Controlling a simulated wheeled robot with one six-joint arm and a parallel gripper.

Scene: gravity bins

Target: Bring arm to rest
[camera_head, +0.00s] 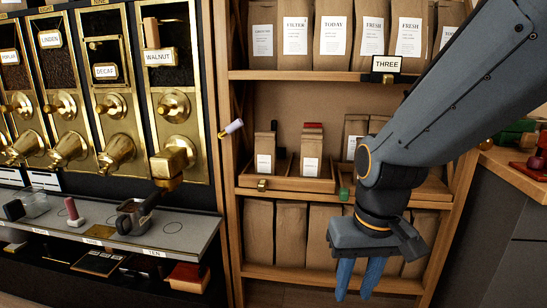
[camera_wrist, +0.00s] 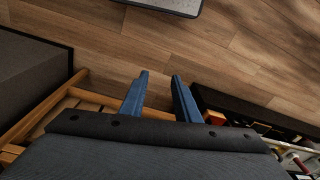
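My gripper (camera_head: 358,280) hangs at the lower right in the head view, in front of the shelf of brown bags, with its blue fingers pointing down. In the wrist view my gripper (camera_wrist: 158,90) shows two blue fingers apart with only wood floor between them. It is open and empty. My arm comes in from the upper right and covers part of the shelf's right side.
The wooden shelf (camera_head: 300,76) holds several brown paper bags. Brass gravity bins (camera_head: 120,150) stand at the left above a grey ledge (camera_head: 155,235) with cups. A counter (camera_head: 515,172) is at the right. Open floor (camera_wrist: 225,45) lies below the gripper.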

